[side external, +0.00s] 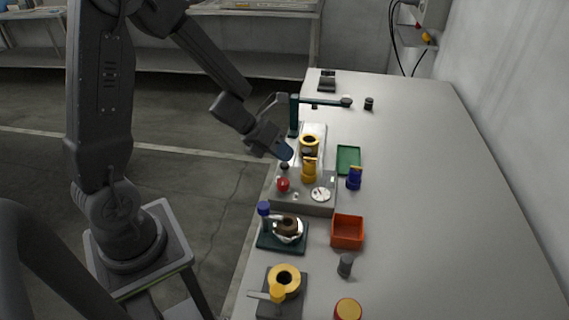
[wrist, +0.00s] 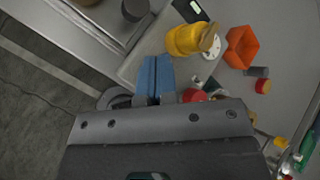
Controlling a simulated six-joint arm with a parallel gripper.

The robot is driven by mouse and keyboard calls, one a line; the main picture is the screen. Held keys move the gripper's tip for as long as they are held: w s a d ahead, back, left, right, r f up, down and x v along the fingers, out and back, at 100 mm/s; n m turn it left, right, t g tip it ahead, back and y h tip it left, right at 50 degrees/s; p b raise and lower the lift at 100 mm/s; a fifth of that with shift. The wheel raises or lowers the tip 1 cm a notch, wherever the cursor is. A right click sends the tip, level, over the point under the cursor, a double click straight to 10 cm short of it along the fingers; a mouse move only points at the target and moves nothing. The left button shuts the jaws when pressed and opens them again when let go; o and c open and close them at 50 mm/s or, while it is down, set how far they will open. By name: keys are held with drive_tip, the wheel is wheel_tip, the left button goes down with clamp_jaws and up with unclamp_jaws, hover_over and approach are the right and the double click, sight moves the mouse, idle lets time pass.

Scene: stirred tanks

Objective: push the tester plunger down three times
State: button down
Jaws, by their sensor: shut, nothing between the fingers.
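A grey box (side external: 310,206) stands on the bench with a red knob (side external: 283,184), a small dark knob (side external: 284,166), a yellow valve-like part (side external: 309,170) and a white dial (side external: 321,194) on or against it. I cannot tell for certain which part is the tester plunger. My gripper (side external: 287,154) is shut and empty, its blue fingertips just above the dark knob in the side view. In the wrist view the blue fingers (wrist: 155,72) point past the red knob (wrist: 194,95), left of the yellow part (wrist: 190,40). Contact cannot be judged.
An orange tray (side external: 347,232), a green tray (side external: 348,159) and a blue bottle-like part (side external: 354,179) stand to the right. The bench's right side is clear.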

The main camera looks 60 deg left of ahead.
drive_tip(key=shift+f, duration=0.65)
idle(0.5)
drive_tip(key=shift+r, duration=1.15)
drive_tip(key=shift+r, duration=2.5)
drive_tip(key=shift+r, duration=0.1)
idle(0.5)
wheel_tip(320, 180, up, 4)
drive_tip(key=shift+f, duration=0.2)
drive_tip(key=shift+f, duration=0.1)
